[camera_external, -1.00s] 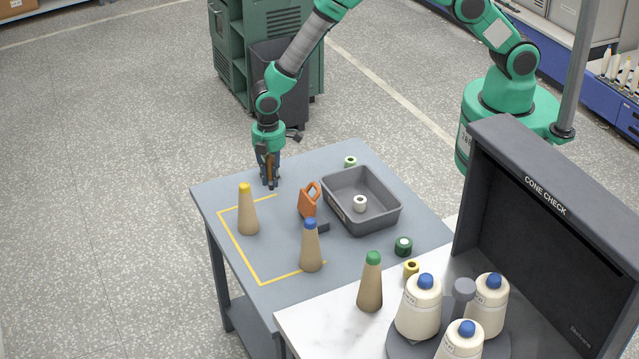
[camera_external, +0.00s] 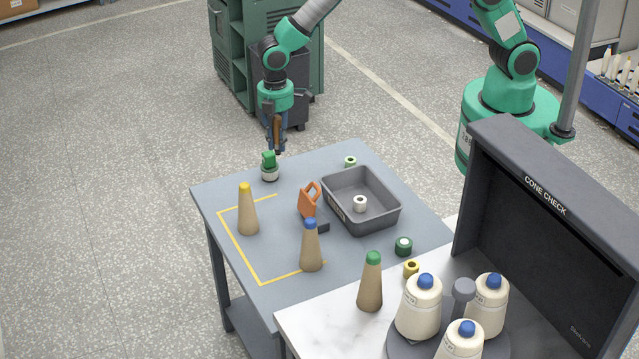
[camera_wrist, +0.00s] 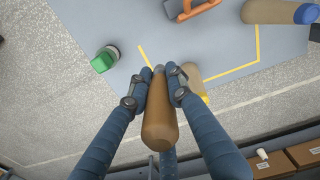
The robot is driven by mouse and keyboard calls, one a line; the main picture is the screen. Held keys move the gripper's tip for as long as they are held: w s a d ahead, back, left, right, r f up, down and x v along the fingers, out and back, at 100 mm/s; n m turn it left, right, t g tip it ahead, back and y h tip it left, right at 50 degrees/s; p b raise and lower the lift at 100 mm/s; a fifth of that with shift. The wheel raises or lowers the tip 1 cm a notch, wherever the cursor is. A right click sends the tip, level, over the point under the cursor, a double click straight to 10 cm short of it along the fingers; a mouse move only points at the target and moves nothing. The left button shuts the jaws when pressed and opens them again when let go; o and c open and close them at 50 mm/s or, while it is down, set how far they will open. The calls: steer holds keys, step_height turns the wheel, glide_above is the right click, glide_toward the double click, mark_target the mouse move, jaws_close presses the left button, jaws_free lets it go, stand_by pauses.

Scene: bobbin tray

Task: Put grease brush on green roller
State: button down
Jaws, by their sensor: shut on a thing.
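My gripper (camera_external: 277,147) is shut on the grease brush (camera_external: 276,130), a brown wooden handle. In the wrist view the brush (camera_wrist: 160,122) sits between the two fingers (camera_wrist: 154,88), its narrow grey tip pointing away from the camera. Its lower end hangs above the table's far edge. A green-topped piece with a pale, dark-based bottom (camera_external: 269,166) stands on the table just below my gripper; it also shows in the wrist view (camera_wrist: 104,60). A dark green roller (camera_external: 403,247) stands right of the tray. A light green roller (camera_external: 350,161) stands behind the tray; I cannot tell which is meant.
A grey tray (camera_external: 382,218) holds a white roller (camera_external: 360,203). An orange-handled tool (camera_external: 308,202) lies beside it. Upright cones with yellow (camera_external: 247,212), blue (camera_external: 311,248) and green (camera_external: 370,285) tips stand nearer. A yellow roller (camera_external: 411,269) is near the marble top.

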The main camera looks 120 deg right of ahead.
steer(key=s+a+p, duration=0.1)
steer(key=s+a, duration=1.5)
steer(key=a, duration=0.5)
steer(key=s+a+p, duration=0.1)
steer(key=s+a, duration=0.3)
steer(key=s, duration=0.7)
steer(key=s+a, duration=0.5)
steer(key=s, duration=0.6)
step_height(320, 180, down, 11)
steer(key=shift+s+d+m, duration=0.15)
steer(key=shift+d+m, duration=0.1)
steer(key=shift+m, duration=0.05)
glide_above(405, 242)
steer(key=shift+f, duration=0.8)
steer(key=shift+f, duration=0.15)
steer(key=shift+f, duration=1.6)
